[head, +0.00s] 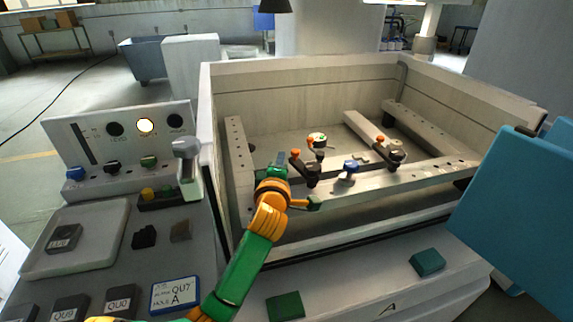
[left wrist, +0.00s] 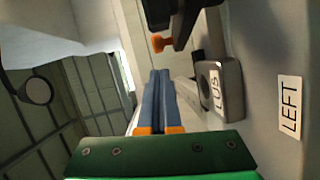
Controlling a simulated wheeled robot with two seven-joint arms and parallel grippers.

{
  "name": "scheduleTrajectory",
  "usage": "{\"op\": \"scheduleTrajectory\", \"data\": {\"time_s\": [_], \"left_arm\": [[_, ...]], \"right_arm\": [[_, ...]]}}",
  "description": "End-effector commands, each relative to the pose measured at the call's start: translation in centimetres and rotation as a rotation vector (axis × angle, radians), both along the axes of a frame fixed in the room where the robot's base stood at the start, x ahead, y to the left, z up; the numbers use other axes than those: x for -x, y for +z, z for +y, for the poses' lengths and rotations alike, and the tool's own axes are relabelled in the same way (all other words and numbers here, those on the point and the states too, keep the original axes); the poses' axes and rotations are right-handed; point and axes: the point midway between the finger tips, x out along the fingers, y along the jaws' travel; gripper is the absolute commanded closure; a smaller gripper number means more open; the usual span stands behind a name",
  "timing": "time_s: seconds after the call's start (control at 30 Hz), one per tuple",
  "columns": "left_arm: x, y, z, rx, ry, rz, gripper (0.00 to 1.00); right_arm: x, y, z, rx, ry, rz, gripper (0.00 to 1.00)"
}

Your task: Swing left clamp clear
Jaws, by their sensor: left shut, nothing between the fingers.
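The left clamp (head: 312,174) is a dark clamp with an orange knob, on the front rail of the tank in the head view. In the left wrist view a dark clamp part (left wrist: 184,18) with an orange knob (left wrist: 160,43) is at the top, beyond my fingertips. My left gripper (head: 281,160) is just left of the left clamp in the head view. Its blue-grey fingers (left wrist: 160,74) are together with nothing between them. A "LEFT" label (left wrist: 289,107) is at the right of the wrist view. My right gripper is out of view.
The front rail (head: 425,174) also bears a blue knob (head: 350,167) and a second dark clamp (head: 395,154) to the right. A grey lettered block (left wrist: 219,88) is close right of my fingers. The tank's left wall (head: 207,120) stands beside my arm, with a control panel (head: 95,140) beyond.

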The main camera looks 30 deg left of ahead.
Motion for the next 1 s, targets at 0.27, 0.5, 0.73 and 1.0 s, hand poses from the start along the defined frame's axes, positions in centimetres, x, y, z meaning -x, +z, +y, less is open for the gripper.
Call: {"op": "scheduleTrajectory", "data": {"time_s": [0.27, 0.5, 0.73, 1.0], "left_arm": [[-1.6, -0.4, -0.5, 0.0, 0.0, 0.001, 1.0], [-1.6, -0.3, -0.5, 0.0, -0.002, 0.001, 1.0], [-2.9, -0.3, -0.5, 0.008, -0.1, -0.004, 1.0], [-3.6, -0.3, -0.6, 0.0, -0.1, 0.001, 1.0]], "right_arm": [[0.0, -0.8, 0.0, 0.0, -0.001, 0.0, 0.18], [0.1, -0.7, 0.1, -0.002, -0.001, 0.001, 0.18], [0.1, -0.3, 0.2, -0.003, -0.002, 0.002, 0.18], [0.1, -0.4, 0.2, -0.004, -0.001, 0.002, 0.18]]}}
